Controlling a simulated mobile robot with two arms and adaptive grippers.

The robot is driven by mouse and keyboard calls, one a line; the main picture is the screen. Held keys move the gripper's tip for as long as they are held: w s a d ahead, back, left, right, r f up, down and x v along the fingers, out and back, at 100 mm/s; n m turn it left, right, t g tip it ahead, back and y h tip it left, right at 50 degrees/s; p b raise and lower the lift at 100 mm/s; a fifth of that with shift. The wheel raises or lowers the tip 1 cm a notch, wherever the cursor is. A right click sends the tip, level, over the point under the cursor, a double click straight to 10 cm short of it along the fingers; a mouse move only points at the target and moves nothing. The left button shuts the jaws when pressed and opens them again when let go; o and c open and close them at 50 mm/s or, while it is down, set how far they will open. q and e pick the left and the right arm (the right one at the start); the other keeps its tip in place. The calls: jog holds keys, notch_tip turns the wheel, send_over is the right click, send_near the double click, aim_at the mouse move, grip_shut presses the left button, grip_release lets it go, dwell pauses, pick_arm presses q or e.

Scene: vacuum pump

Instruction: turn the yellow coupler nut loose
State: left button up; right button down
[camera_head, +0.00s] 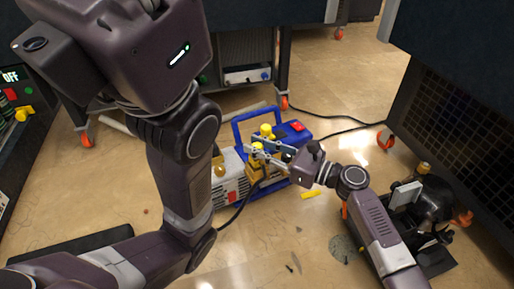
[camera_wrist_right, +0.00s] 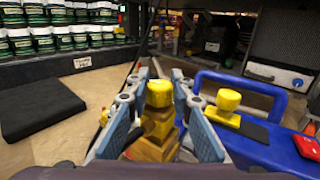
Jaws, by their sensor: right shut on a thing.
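The blue and grey vacuum pump (camera_head: 232,172) stands on the floor with yellow fittings on it. My right gripper (camera_head: 254,150) reaches in from the right, its fingers on either side of the yellow coupler nut (camera_head: 257,147). In the right wrist view, the nut (camera_wrist_right: 160,94) tops a stack of yellow brass parts between the two blue-grey fingers of my right gripper (camera_wrist_right: 160,85). The fingers are shut on it; the exact contact is hard to see. A second yellow cap (camera_wrist_right: 228,100) sits apart on the blue body, right of the fingers. My left gripper is not in view.
The pump's blue handle (camera_head: 237,125) rises close behind the fingers. A red switch (camera_head: 297,126) is on its right end. A yellow piece (camera_head: 310,195) lies on the floor. A black cable (camera_head: 345,130) runs behind. A black object (camera_head: 434,205) stands at the right.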

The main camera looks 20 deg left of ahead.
jog(key=shift+w+f+n+g, duration=0.1)
jog(key=shift+n+g, duration=0.5)
jog(key=shift+g, duration=0.3)
jog(key=shift+f+n+g+b, duration=0.1)
jog(key=shift+n+g+b, duration=0.2)
jog(key=shift+n+g, duration=0.45)
jog(key=shift+w+n+g, duration=0.15)
jog(key=shift+n+g, duration=0.1)
jog(key=shift+g, duration=0.4)
jog(key=shift+w+d+n+g+b, duration=0.15)
jog(key=shift+w+n+g+b, duration=0.2)
jog(key=shift+g, duration=0.25)
jog(key=shift+s+g, duration=0.15)
jog(key=shift+g, duration=0.15)
jog(key=shift+s+n+g, duration=0.35)
jog(key=shift+g, duration=0.05)
jog(key=shift+s, duration=0.15)
jog(key=c, duration=1.7)
grip_release()
jog(key=shift+a, duration=0.2)
